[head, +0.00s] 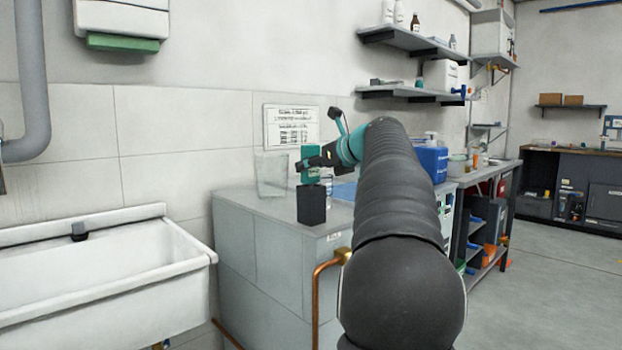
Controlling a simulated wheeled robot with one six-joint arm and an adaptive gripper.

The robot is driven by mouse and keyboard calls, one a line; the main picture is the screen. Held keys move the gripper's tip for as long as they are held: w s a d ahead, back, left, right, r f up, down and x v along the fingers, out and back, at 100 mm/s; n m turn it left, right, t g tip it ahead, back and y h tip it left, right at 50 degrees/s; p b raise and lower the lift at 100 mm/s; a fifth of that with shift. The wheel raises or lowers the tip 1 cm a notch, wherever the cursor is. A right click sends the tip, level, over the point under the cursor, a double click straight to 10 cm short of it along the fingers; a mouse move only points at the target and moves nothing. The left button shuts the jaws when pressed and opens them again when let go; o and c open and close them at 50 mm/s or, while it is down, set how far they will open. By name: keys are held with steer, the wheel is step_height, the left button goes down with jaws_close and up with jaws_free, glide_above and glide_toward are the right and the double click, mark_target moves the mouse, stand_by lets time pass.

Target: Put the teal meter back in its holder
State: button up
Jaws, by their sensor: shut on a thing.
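The teal meter (312,176) is upright in the head view, with teal showing above and below my dark gripper fingers. My gripper (312,162) is shut on the meter and hides its middle. The holder is a black upright box (311,207) standing near the front edge of the grey counter. The meter's lower end is right at or just above the holder's top. I cannot tell whether it is inside the opening.
A clear container (271,175) stands left of the holder against the wall, under a printed sign (291,126). A blue box (431,163) stands farther right. A white sink (105,262) is at the left. A copper pipe (318,290) runs along the counter front.

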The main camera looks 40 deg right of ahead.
steer(key=shift+f, duration=0.3)
steer(key=o, duration=1.2)
steer(key=shift+s+r, duration=0.1)
steer(key=shift+r, duration=0.1)
steer(key=p+v, duration=0.1)
steer(key=v, duration=1.1)
steer(key=shift+f, duration=0.1)
